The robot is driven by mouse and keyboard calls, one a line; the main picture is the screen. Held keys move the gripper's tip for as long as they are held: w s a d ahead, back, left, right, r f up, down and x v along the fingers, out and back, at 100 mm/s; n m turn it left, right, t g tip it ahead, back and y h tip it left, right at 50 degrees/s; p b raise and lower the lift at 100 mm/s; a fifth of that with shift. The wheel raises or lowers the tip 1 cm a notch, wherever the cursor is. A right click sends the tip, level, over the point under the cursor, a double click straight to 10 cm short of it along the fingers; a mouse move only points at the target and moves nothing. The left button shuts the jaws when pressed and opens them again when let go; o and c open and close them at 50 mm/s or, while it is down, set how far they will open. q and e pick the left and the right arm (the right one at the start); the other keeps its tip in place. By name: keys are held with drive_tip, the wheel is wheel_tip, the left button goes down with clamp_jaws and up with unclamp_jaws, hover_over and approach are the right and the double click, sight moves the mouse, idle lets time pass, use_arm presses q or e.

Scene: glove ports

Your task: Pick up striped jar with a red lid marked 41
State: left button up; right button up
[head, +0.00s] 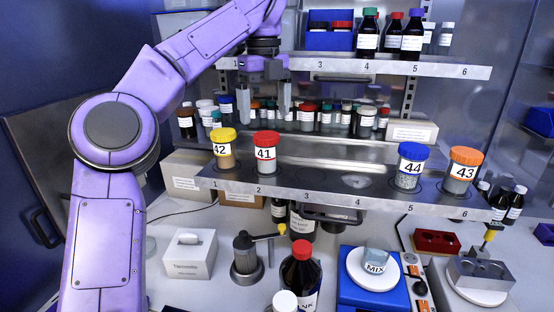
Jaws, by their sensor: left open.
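The jar with a red lid marked 41 (266,160) stands upright on the middle metal shelf, near the number 2. My left gripper (265,112) is in the head view, fingers pointing down and apart. It is open and empty, above the red lid in the picture and not touching it. How far it is from the jar in depth is hard to tell. My right gripper is not in view.
A yellow-lidded jar 42 (223,157) stands close left of jar 41. A blue-lidded jar 44 (409,177) and an orange-lidded jar 43 (458,181) stand further right. Small bottles line the back. The upper shelf (430,68) juts out near my left gripper.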

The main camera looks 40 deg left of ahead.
sight(266, 135)
use_arm(q)
drive_tip(key=shift+s+a+f+b, duration=0.1)
drive_tip(key=shift+s+f+b, duration=0.35)
drive_tip(key=shift+s+f, duration=0.65)
drive_tip(key=w+f, duration=0.1)
drive_tip(key=w+f+b, duration=0.1)
drive_tip(key=f, duration=0.1)
drive_tip(key=w+f, duration=0.1)
drive_tip(key=f, duration=0.1)
drive_tip(key=shift+w+f+b, duration=0.15)
drive_tip(key=shift+w+b, duration=0.05)
drive_tip(key=shift+b, duration=0.15)
drive_tip(key=shift+w+f, duration=0.15)
drive_tip(key=shift+f, duration=0.05)
drive_tip(key=shift+s+r, duration=0.35)
drive_tip(key=shift+s, duration=0.4)
drive_tip(key=shift+s+r, duration=0.1)
drive_tip(key=shift+s, duration=0.1)
drive_tip(key=c, duration=1)
drive_tip(key=shift+w, duration=0.3)
drive_tip(key=shift+c, duration=0.8)
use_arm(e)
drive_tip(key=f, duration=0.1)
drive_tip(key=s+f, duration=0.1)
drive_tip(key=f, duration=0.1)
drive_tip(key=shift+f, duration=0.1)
